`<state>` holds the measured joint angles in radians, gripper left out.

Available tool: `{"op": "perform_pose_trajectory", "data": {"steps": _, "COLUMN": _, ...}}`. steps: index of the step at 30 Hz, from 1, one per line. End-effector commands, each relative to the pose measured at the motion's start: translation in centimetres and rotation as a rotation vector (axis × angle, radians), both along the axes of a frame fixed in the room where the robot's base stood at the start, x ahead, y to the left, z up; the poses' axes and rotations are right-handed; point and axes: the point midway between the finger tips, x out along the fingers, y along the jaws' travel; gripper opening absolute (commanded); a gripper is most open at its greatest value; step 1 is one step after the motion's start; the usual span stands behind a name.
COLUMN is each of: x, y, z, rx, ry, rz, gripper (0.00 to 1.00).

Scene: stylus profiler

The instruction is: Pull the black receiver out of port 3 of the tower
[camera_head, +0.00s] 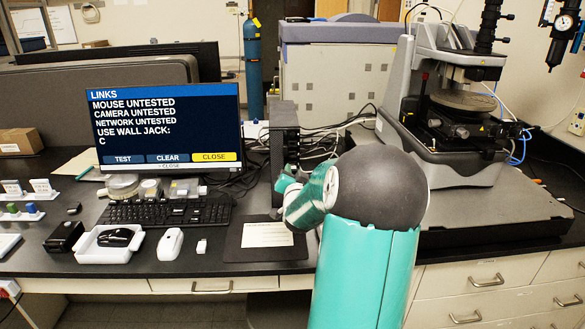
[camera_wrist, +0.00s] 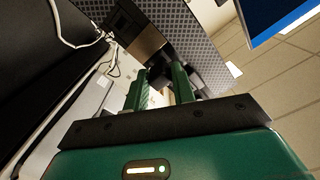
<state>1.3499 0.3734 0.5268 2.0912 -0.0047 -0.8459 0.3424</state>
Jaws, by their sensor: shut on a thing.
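The dark tower (camera_head: 284,142) stands on the bench right of the screen, its front face partly hidden by my arm. In the wrist view its patterned face (camera_wrist: 203,22) fills the top, tilted. My gripper (camera_wrist: 162,73) has its two green fingers close together at the tower's face, shut on a small dark thing at the fingertips, which I take as the black receiver. The fingers and shadow mostly hide it, and I cannot read the port number or tell how far in it sits. In the head view my gripper (camera_head: 287,184) is at the tower's lower front.
The screen (camera_head: 165,125) stands left of the tower, with a keyboard (camera_head: 165,211) before it. A dark mat with a paper label (camera_head: 267,235) lies below my gripper. Cables run behind the tower.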

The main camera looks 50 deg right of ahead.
Motion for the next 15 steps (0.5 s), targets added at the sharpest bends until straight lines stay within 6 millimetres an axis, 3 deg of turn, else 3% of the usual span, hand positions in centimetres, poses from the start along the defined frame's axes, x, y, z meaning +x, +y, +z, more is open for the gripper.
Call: {"op": "perform_pose_trajectory", "data": {"steps": 15, "x": -0.79, "y": 0.89, "z": 0.01, "rx": -0.001, "ry": 0.001, "rz": 0.0, "gripper": 0.0}}
